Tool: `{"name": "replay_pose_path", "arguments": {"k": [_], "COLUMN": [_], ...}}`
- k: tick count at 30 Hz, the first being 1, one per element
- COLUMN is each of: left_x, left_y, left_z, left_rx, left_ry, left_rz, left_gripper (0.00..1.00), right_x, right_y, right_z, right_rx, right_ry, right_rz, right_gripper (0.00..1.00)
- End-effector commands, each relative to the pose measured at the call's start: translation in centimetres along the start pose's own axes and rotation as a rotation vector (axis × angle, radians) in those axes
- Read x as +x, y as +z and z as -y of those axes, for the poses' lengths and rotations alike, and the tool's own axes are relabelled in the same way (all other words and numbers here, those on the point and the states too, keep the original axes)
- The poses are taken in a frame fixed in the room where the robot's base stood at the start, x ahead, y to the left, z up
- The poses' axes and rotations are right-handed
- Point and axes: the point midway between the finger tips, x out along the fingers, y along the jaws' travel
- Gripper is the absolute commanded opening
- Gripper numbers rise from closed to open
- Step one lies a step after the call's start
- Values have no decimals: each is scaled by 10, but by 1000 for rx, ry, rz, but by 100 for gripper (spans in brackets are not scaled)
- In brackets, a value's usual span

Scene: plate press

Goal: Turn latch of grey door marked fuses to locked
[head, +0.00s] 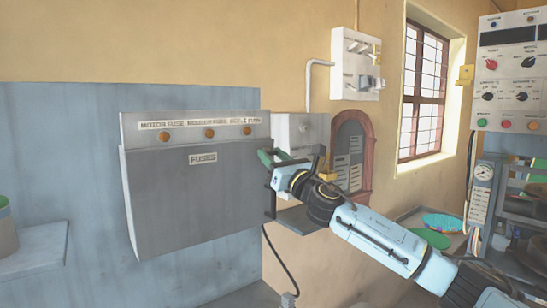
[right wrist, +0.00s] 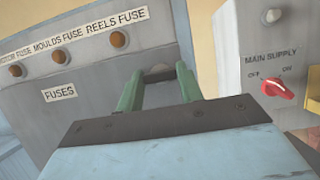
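The grey door marked FUSES (head: 185,205) hangs on the wall at the left of the head view and fills the left of the right wrist view (right wrist: 55,125). My right gripper (head: 268,156) is at the door's upper right edge. In the right wrist view its two green fingers (right wrist: 160,78) are spread apart, pointing at the box. A rounded grey piece (right wrist: 158,72), possibly the latch, shows between the fingertips; its shape and setting are mostly hidden. I cannot tell whether the fingers touch it. My left gripper is in neither view.
A grey box with a red main supply switch (right wrist: 279,88) is close at the right of the gripper. Orange-brown lamps (head: 209,133) line the panel above the door. A white switch board (head: 357,65) is higher on the wall. A brown-framed arched board (head: 352,150) stands right of the gripper.

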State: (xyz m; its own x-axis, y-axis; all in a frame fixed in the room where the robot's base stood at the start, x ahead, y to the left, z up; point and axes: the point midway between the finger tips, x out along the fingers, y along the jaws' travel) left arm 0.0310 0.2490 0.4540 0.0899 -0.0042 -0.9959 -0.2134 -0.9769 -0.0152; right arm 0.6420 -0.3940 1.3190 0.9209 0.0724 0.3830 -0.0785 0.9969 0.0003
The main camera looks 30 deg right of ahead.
Motion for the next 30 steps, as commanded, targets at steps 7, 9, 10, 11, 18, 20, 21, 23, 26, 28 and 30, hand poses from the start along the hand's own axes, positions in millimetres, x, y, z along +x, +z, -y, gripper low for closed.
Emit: {"name": "replay_pose_path", "arguments": {"k": [7,9,10,11,18,20,21,23,26,28,30], "left_x": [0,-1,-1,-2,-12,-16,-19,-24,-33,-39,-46], "left_y": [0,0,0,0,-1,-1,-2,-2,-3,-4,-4], "left_z": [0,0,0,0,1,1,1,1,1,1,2], "left_rx": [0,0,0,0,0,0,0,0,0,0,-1], "left_ry": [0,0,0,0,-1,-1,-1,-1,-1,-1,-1], "left_rz": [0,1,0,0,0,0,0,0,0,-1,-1], "left_gripper": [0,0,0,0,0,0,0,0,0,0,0], "right_x": [0,0,0,0,0,1,1,1,1,2,2], "right_y": [0,0,0,0,1,1,2,2,3,3,3], "right_z": [0,0,0,0,-1,-2,-2,-2,-3,-4,-4], "right_rx": [1,5,8,13,100,138,165,211,297,360,421], "right_ry": [0,-2,-3,-5,-41,-56,-68,-86,-122,-147,-173], "right_rz": [0,0,-1,-1,-2,-3,-2,-3,-2,-3,-3], "right_gripper": [14,14,14,14,14,14,14,14,14,14,14]}}
